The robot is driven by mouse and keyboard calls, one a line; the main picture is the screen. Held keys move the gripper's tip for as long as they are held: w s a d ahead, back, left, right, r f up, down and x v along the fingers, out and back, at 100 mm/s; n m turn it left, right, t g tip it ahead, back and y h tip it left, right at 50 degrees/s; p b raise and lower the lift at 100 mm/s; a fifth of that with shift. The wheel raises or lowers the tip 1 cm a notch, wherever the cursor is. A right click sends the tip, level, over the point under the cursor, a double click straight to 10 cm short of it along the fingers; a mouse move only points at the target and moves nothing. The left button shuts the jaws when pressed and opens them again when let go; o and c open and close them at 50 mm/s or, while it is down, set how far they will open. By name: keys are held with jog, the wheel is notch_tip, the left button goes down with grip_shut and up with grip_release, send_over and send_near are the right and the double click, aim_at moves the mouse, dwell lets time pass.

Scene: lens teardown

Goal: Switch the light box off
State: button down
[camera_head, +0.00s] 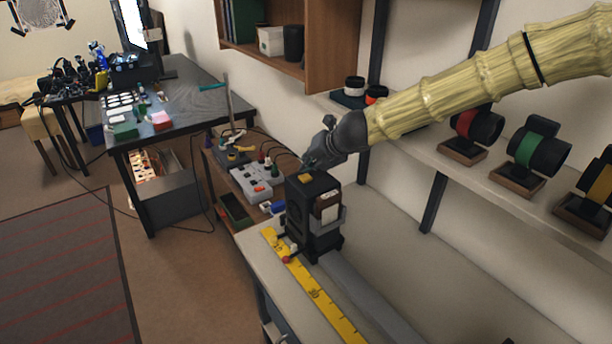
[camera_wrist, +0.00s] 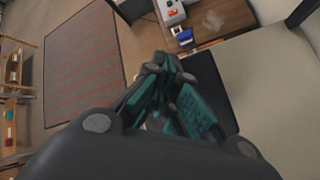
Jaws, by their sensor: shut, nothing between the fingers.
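My gripper (camera_head: 309,163) is shut and empty, just above the top of the unit, close to the yellow patch. I cannot tell whether it touches. In the wrist view my teal-padded fingers (camera_wrist: 165,65) are together, and a dark surface behind them hides most detail. Whether the lamp is lit is not clear.
A yellow ruler (camera_head: 318,293) and a grey rail (camera_head: 365,290) run along the bench. A grey control box (camera_head: 256,182) sits on a low side table behind. Several coloured spools on stands line the shelf (camera_head: 470,185) at right.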

aim_at(308, 175)
jog(key=shift+r+p, duration=2.35)
jog(key=shift+r, duration=0.45)
jog(key=shift+r, duration=0.1)
